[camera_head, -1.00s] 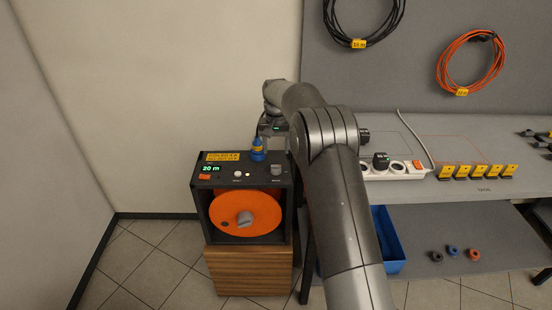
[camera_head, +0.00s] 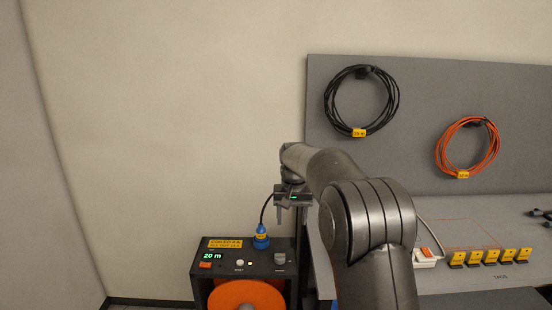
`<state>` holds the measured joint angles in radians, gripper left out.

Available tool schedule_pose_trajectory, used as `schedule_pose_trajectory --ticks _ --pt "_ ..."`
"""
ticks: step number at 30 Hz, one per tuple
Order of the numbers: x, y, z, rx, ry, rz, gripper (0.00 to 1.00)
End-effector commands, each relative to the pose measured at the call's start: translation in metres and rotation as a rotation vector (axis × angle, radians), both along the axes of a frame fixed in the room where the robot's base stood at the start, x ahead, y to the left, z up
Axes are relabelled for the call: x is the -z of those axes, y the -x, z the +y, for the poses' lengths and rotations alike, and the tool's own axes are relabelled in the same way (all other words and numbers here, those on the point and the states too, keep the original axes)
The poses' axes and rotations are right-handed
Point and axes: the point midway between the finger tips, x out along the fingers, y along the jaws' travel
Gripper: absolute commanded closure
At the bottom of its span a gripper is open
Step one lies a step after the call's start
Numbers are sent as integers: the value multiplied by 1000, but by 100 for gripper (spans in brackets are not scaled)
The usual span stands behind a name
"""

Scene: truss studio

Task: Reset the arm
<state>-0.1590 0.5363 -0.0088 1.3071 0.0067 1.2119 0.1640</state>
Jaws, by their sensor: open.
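My gripper (camera_head: 282,215) hangs at the end of my arm, above the right part of the cable reel box (camera_head: 217,267). It is open and its fingers point down, with nothing seen between them. A blue plug (camera_head: 261,238) stands upright on top of the box, to the left of my gripper and apart from it. A black cable rises from the plug and its upper end passes behind my gripper. My forearm and elbow fill the middle right and hide part of the bench.
The box has a lit "20 m" display and an orange drum (camera_head: 246,295). A grey bench (camera_head: 470,285) holds a white power strip (camera_head: 426,257) and several yellow tags. A black coil (camera_head: 328,102) and an orange coil (camera_head: 440,150) hang on the grey board. The wall at left is bare.

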Motion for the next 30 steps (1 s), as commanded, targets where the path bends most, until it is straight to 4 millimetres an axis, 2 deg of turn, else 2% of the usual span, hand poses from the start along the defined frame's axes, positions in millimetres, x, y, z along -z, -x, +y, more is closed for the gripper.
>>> schedule_pose_trajectory --ticks 1,6,15,23,30 --pt "-16 14 -7 1 -2 -17 43" --pt "-53 59 -25 -1 -7 -66 43" --pt "-97 149 -53 -3 -11 -153 43" --pt "-111 232 -73 -4 -8 -228 43" --pt "-103 307 -87 -7 -1 -297 43"
